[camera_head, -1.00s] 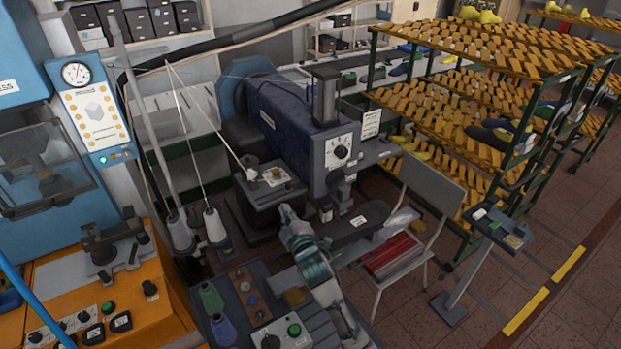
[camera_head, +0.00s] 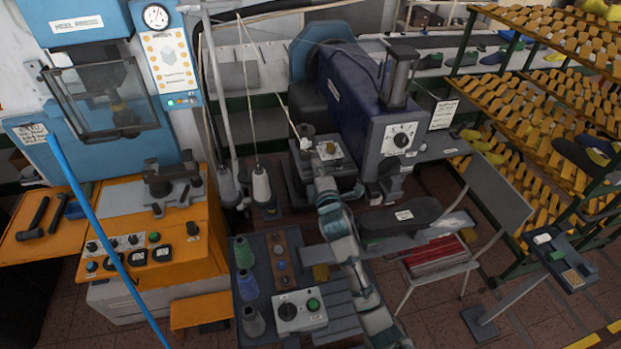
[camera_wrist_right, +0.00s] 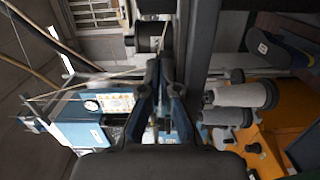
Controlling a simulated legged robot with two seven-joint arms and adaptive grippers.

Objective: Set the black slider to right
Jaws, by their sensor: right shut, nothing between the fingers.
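I cannot make out the black slider for certain. A light plate (camera_head: 329,151) with small dark parts sits on the dark grey block of the sewing machine; the parts are too small to tell. My right arm rises from the bottom of the head view, and my right gripper (camera_head: 322,174) is at the front of this block, just below the plate in the picture. In the right wrist view the gripper (camera_wrist_right: 164,68) is shut and empty, with a dark cylinder (camera_wrist_right: 150,37) beyond its tips. Contact cannot be told. My left gripper is out of view.
The blue heel press (camera_head: 90,90) with its orange base stands left. A control box (camera_head: 299,311) and thread cones (camera_head: 248,285) lie before the machine. A chair (camera_head: 490,196) and a shoe-last rack (camera_head: 545,120) stand right. A blue bar (camera_head: 105,240) crosses the left foreground.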

